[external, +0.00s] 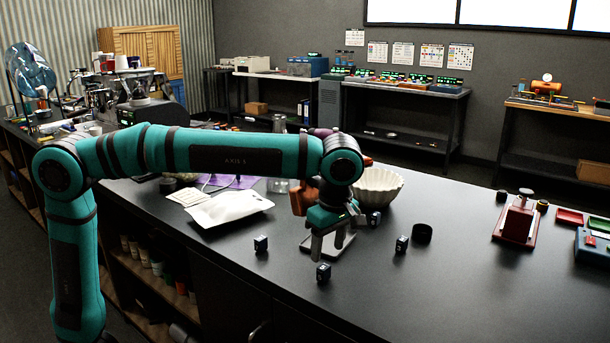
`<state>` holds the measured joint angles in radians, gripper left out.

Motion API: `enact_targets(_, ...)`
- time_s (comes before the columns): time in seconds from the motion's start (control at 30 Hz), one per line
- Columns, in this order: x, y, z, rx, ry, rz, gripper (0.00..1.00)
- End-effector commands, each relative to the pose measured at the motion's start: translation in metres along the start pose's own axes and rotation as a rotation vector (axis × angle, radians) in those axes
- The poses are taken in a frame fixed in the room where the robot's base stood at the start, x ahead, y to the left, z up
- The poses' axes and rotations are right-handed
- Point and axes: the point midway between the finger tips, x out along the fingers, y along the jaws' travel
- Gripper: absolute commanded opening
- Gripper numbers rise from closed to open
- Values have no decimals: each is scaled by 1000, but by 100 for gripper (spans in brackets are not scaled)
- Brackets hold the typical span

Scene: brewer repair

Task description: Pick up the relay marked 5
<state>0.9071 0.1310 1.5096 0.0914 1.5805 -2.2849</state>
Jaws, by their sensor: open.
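The marks are too small to read, so I cannot tell which is the 5. My gripper (327,246) points down with its fingers apart, and nothing shows between them. In the picture it is just above the front relay, clear of it.
A black ring (422,234) is right of the relays. A red press-like device (516,220) stands farther right. The counter (455,290) is bare at the front right.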

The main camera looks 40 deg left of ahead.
Motion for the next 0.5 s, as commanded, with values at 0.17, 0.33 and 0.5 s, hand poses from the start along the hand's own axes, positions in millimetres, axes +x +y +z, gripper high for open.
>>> enact_targets(0.17,15,-1,-1,0,1,-1,55)
enact_targets(0.33,38,-1,-3,0,1,-1,55)
enact_targets(0.5,51,-1,-2,0,-1,1,55)
